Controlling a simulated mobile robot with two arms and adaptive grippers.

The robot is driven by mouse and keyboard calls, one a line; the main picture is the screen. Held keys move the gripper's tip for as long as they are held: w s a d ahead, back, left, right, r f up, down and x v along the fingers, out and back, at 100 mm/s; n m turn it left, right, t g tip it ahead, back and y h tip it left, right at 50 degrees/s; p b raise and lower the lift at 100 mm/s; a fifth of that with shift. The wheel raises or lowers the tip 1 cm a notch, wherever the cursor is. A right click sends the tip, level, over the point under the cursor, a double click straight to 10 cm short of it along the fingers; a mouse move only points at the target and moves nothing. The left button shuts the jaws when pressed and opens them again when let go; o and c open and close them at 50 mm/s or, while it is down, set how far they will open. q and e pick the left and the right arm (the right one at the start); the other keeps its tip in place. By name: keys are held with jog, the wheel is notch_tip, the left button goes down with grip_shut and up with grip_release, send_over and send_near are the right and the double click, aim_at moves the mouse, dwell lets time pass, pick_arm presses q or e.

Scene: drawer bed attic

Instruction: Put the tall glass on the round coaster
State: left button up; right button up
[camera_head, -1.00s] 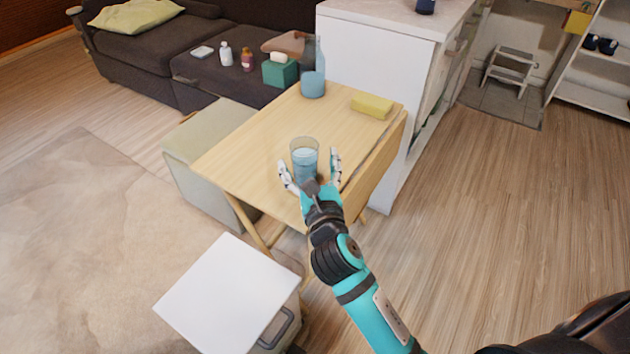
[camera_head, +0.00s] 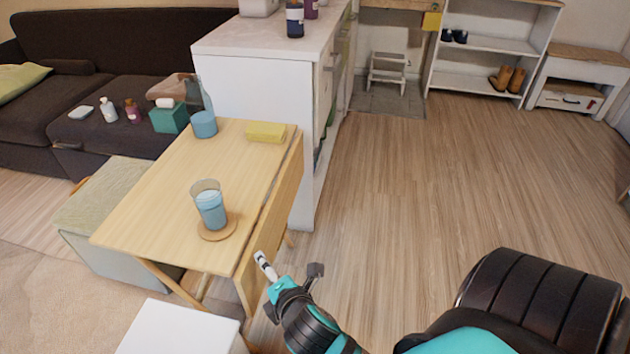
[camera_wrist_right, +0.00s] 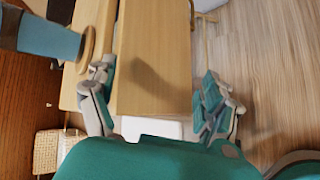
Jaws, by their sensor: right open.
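The tall glass (camera_head: 209,204), clear with blue liquid in it, stands upright on the round coaster (camera_head: 217,236) near the front right part of the wooden folding table (camera_head: 150,222). In the right wrist view the glass (camera_wrist_right: 48,38) and the coaster's edge (camera_wrist_right: 88,45) show at the upper left. My right gripper (camera_head: 288,266) is open and empty, apart from the glass, by the table's front right edge. Its spread fingers also show in the right wrist view (camera_wrist_right: 160,88). My left gripper is in neither view.
A blue cup (camera_head: 204,125) with a bottle behind it and a yellow sponge (camera_head: 266,132) are at the table's far end. A white cabinet (camera_head: 255,98) stands beyond the table. A white-topped stool (camera_head: 180,330) is in front. The floor at right is clear.

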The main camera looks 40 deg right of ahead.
jog(key=s+f+m+g+y, duration=0.3)
jog(key=s+f+m+g, duration=0.5)
jog(key=s+f+m, duration=0.3)
jog(key=s+m, duration=0.3)
jog(key=m, duration=0.3)
jog(key=shift+s+a+f, duration=0.15)
jog(key=shift+a+f, duration=0.1)
jog(key=shift+f, duration=0.05)
jog(key=shift+r, duration=0.1)
dwell(0.6)
